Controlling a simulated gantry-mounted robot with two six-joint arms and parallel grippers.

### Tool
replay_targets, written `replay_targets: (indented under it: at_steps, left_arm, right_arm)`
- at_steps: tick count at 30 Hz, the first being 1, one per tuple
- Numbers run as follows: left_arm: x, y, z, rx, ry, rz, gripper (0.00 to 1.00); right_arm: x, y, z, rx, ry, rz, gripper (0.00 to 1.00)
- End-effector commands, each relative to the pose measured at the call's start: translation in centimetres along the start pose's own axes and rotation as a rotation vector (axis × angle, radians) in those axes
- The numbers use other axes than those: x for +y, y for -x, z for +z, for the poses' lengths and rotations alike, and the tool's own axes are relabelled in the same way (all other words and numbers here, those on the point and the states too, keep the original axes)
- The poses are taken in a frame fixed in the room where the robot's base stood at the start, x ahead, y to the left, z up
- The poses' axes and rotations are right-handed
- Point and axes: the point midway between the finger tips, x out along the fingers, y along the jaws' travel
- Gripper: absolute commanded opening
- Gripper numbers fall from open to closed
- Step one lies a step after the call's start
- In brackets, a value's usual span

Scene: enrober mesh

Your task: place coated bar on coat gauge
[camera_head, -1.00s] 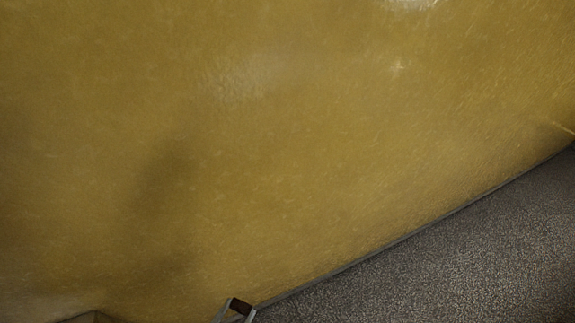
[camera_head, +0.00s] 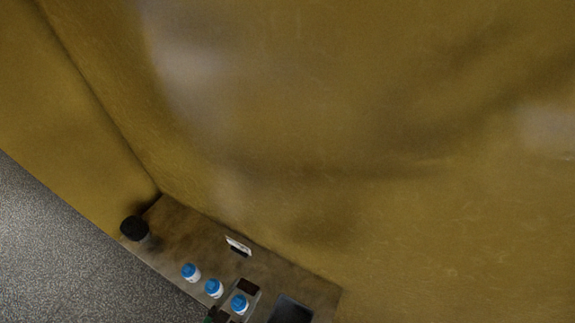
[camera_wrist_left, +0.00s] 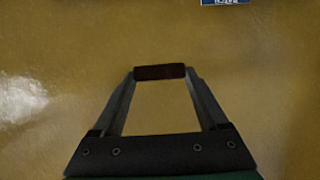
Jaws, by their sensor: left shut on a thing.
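In the left wrist view my left gripper (camera_wrist_left: 160,74) is shut on a dark brown coated bar (camera_wrist_left: 172,72), held crosswise between its two fingertips. The background behind it is a plain yellow-brown surface. In the head view a green and dark shape at the bottom edge may be part of this gripper, but it is mostly cut off. Another dark brown block (camera_head: 249,286) sits on the counter there. I cannot clearly make out the coat gauge. My right gripper is in neither view.
A brown counter (camera_head: 185,231) stands against the yellow-brown wall. On it are a black round object (camera_head: 133,228), a white card (camera_head: 237,245), blue-capped containers (camera_head: 191,272) and a dark tray (camera_head: 291,311). Grey floor (camera_head: 60,250) lies left. A blue label (camera_wrist_left: 225,2) shows in the wrist view.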

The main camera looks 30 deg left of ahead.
Motion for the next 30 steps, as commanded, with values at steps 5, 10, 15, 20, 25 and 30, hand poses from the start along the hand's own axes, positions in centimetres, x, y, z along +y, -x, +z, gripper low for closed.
replay_targets:
  at_steps: [5,10,15,20,25,30]
  left_arm:
    - [-3.8,-3.1,3.4,0.004,0.04,-0.093,0.45]
    - [-9.8,-5.7,6.8,0.005,0.094,-0.219,0.45]
    - [-14.4,-6.3,8.7,0.005,0.128,-0.306,0.45]
    - [-16.1,-6.1,8.8,0.004,0.138,-0.334,0.45]
    - [-16.1,-6.3,9.2,0.001,0.139,-0.334,0.45]
    - [-16.1,-7.7,12.8,-0.001,0.14,-0.333,0.45]
  right_arm:
    - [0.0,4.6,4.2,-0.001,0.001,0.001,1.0]
    - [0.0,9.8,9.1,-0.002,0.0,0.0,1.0]
    - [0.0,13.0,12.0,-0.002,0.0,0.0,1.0]
    - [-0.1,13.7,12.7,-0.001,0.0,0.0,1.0]
    - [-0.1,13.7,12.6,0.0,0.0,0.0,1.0]
    - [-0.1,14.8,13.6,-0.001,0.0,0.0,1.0]
